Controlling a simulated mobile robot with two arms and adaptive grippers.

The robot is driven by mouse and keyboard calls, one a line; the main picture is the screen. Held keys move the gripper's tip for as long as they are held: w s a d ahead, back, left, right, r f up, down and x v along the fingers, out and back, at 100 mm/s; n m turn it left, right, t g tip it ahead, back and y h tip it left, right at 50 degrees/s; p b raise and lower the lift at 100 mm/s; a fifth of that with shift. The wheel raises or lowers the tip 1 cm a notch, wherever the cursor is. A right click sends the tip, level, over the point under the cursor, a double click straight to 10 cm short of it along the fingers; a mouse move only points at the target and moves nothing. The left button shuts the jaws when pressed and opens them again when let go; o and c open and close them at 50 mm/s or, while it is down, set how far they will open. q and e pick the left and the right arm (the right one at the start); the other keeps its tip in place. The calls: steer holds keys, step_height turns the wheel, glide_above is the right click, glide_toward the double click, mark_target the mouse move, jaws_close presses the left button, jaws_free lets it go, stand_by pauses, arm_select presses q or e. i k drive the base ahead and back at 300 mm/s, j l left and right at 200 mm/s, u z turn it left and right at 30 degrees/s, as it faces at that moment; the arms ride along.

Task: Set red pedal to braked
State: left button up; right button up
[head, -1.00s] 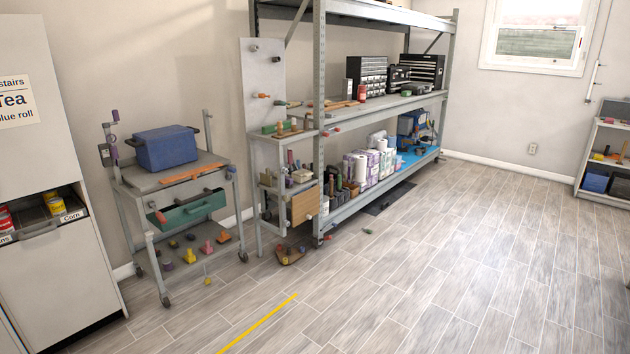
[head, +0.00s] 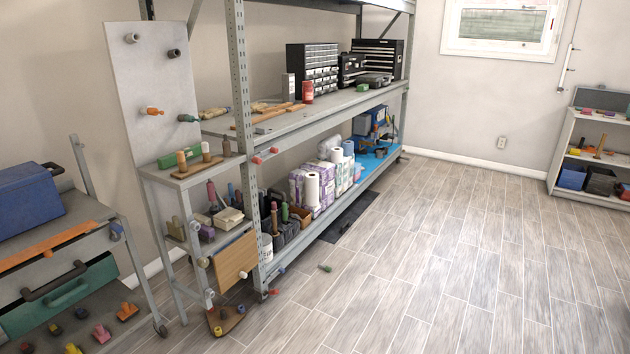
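A tall grey metal rack (head: 245,120) stands left of centre. A small red piece (head: 274,292) sticks out low at the foot of its front post, just above the floor. It looks like a pedal, but it is too small to tell its position. Another red piece (head: 25,348) shows at the bottom left, on the cart's lower level; I cannot tell what it is. Neither of my grippers is in view.
A cart with a blue box (head: 28,203) and a green drawer (head: 62,290) stands at the left. A brown wooden board (head: 225,320) with small knobs is low beside the rack. The floor (head: 440,270) to the right is mostly clear.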

mark_target(273, 293)
steer(key=i+u, duration=0.2)
steer(key=i, duration=0.3)
steer(key=i+l+u, duration=0.15)
steer(key=i, duration=0.4)
steer(key=i+u, duration=0.2)
steer(key=i, duration=0.3)
steer(key=l, duration=0.05)
